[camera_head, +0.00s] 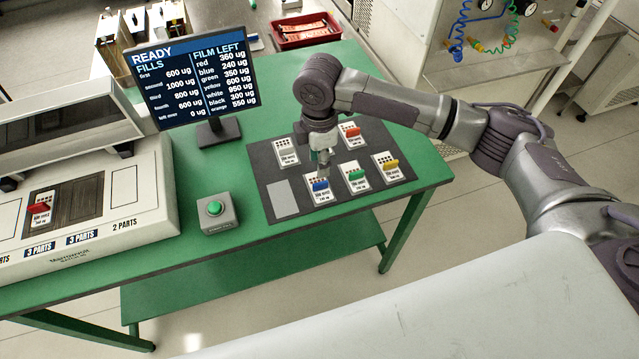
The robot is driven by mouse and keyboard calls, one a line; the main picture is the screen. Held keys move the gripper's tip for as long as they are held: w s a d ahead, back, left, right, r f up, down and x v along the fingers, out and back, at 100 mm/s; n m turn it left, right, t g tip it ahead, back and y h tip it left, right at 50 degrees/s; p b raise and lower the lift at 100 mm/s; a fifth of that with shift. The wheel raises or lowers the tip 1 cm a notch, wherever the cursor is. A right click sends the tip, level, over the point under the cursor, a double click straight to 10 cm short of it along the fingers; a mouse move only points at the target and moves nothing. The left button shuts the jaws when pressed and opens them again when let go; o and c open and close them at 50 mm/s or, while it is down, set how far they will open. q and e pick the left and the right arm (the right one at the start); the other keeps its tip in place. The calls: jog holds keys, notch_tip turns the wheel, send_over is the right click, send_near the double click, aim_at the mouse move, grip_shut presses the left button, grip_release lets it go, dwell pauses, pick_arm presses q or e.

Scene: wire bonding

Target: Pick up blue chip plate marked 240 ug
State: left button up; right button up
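The blue chip plate (321,196) lies on the dark mat (262,160) in its front row, a small white card with a blue handle. My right gripper (323,176) points down right above the blue handle, at its back edge. Its fingers are small and partly merge with the plate, so I cannot tell whether they touch it or are open. My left gripper is not in view.
A green plate (357,178), yellow plate (388,168), red plate (351,136) and grey-white plate (286,153) share the mat. A blank light slot (283,199) is left of the blue plate. A green button box (217,211), monitor (195,80) and white machine (125,190) stand left.

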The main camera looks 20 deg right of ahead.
aim_at(320, 183)
notch_tip(320, 183, down, 3)
jog(key=shift+f, duration=0.1)
jog(key=f+p, duration=0.1)
jog(key=f, duration=0.1)
jog(key=f+p, duration=0.1)
jog(key=f, duration=0.1)
jog(key=shift+w+d+f, duration=0.1)
jog(key=shift+d+f, duration=0.1)
jog(key=shift+f, duration=0.5)
grip_shut()
